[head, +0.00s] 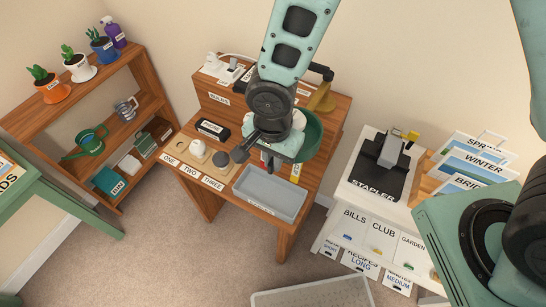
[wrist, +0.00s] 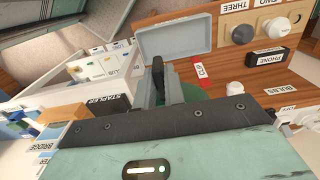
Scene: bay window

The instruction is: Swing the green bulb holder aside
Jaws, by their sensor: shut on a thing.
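The green bulb holder (head: 312,138) is a rounded green shade above the right part of the wooden desk, partly hidden behind my gripper. In the wrist view a strip of the green holder (wrist: 192,92) shows just behind the fingers. My gripper (wrist: 160,80) is shut on a dark, narrow grip that stands up between its grey fingers. The grip seems to belong to the holder, but the join is hidden. In the head view my gripper (head: 272,150) hangs over the desk, right beside the holder. An ochre stand (head: 322,98) rises behind the holder.
A grey tray (head: 270,192) lies at the desk's front below my gripper. Several knobs, one of them a white knob (head: 197,148), and a black phone box (head: 213,130) are to its left. A stapler (head: 378,175) stands on a white unit at right.

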